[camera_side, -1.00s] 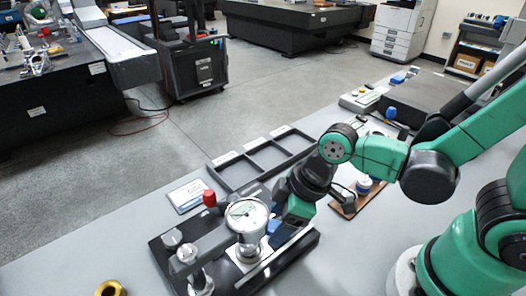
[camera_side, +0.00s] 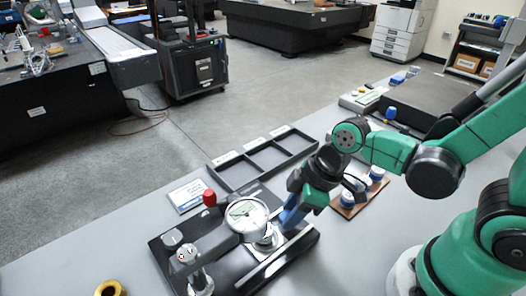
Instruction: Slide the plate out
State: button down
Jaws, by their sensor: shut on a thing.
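A dial gauge (camera_side: 247,214) hangs from a grey arm over a black base (camera_side: 313,238). A thin silvery plate (camera_side: 262,253) lies on the base around the gauge's lower end. The gauge hides part of it. My gripper (camera_side: 288,217), with blue fingers, is just right of the gauge, low over the base. It is shut on the plate's right side; the exact grip is partly hidden.
A red knob (camera_side: 209,198) stands behind the gauge arm. A black compartment tray (camera_side: 232,175) and a white card (camera_side: 187,196) lie behind. A brown board (camera_side: 347,212) with blue-and-white jars is close right of my gripper. A brass ring (camera_side: 110,288) lies front left.

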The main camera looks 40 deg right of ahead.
jog(key=d, duration=0.6)
jog(key=shift+d, duration=0.25)
jog(key=shift+c, duration=2.4)
grip_release()
jog(key=shift+r, duration=0.1)
jog(key=shift+v, duration=2.7)
jog(key=w+r+m+t+h, duration=0.1)
jog(key=m, duration=0.2)
jog(key=w+r+m+t+h, duration=0.1)
jog(key=r+m, duration=0.1)
jog(key=m, duration=0.1)
jog(key=w+r+m+t+h, duration=0.1)
jog(key=m+t, duration=0.1)
jog(key=m, duration=0.1)
jog(key=shift+w+a+r, duration=0.1)
jog(key=shift+w+r, duration=0.1)
jog(key=shift+w, duration=0.15)
